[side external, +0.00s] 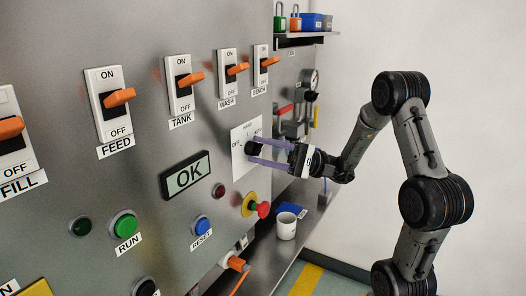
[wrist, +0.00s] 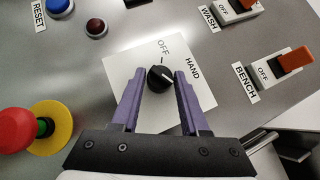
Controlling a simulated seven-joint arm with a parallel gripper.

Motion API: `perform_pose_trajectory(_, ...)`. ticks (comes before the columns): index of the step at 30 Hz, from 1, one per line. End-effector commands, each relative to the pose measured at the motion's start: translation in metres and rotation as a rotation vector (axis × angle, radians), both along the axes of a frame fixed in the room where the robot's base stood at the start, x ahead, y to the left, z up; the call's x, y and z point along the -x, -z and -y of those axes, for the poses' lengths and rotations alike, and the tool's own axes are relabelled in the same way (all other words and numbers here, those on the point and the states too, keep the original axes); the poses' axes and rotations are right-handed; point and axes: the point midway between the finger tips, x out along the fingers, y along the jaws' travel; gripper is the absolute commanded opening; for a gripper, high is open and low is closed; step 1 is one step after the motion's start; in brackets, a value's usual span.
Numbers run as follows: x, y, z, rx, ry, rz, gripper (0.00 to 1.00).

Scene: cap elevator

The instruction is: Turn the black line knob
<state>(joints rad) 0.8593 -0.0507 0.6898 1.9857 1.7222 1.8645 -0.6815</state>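The black line knob (wrist: 160,78) is a small round knob with a white pointer mark, on a white plate (wrist: 120,65) printed OFF and HAND. It also shows in the side external view as a dark knob (side external: 252,148) on the steel panel. My gripper (wrist: 159,74) has two purple fingers, one on each side of the knob, with a gap visible on each side. The gripper is open and holds nothing. In the side external view my gripper (side external: 251,149) points at the plate, its fingertips close to the panel; whether they touch it I cannot tell.
WASH (side external: 228,75) and BENCH (wrist: 285,62) switches with orange levers sit near the plate. A red emergency button (wrist: 18,130) on a yellow ring and the blue RESET button (side external: 201,224) are close by. A white mug (side external: 286,228) stands on the ledge below.

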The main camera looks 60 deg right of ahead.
Motion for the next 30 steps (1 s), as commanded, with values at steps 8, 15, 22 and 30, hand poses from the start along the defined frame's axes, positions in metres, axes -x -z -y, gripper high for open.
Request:
perform_pose_trajectory(8,0.000,0.000,0.000,0.001,0.001,0.000,0.72)
perform_pose_trajectory(15,0.003,0.002,0.004,0.001,0.004,-0.001,0.72)
perform_pose_trajectory(22,0.024,0.012,0.024,-0.001,0.007,-0.003,0.72)
perform_pose_trajectory(30,0.049,0.023,0.045,0.000,0.004,-0.001,0.72)
